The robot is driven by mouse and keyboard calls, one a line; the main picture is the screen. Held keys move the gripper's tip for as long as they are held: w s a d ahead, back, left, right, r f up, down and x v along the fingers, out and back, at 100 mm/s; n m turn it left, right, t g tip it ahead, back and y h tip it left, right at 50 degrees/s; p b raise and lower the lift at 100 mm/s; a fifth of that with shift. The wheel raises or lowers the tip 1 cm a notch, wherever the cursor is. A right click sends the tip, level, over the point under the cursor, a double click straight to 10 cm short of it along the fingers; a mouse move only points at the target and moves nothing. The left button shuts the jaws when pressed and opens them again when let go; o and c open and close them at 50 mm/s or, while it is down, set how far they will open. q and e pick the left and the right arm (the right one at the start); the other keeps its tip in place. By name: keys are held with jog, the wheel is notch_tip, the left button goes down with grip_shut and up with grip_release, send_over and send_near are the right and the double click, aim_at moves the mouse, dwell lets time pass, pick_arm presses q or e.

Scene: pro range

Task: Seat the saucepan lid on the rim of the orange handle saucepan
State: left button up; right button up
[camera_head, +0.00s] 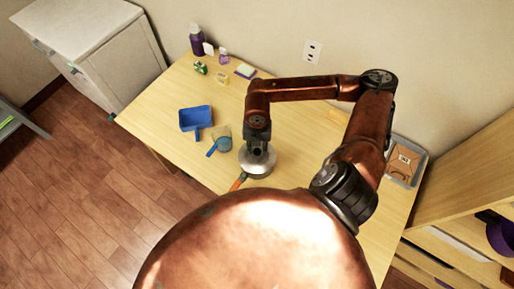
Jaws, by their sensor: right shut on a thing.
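The orange handle saucepan (237,184) is on the table in front of my body, its handle pointing down-left. The saucepan lid (262,165), a round grey metal disc, shows over the pan and hides most of it. My right gripper (257,147) points down from above and is shut on the lid at its top; the fingertips and the grip are small and partly hidden. I cannot tell whether the lid touches the rim all round. My left gripper is not in view.
A blue dustpan (194,125) and a blue-handled strainer-like item (213,149) lie to the left. Bottles (197,42), a sponge (246,71) and small items are at the back. A grey bin with a brown box (404,162) is at right. The table (170,92) has clear room at left.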

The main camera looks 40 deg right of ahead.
aim_at(257, 151)
jog(key=o, duration=0.7)
jog(key=shift+c, duration=0.2)
jog(key=shift+r+p, duration=1.5)
jog(key=shift+r, duration=1.05)
jog(key=shift+o, duration=0.7)
jog(key=o, duration=0.4)
jog(key=shift+o, duration=0.2)
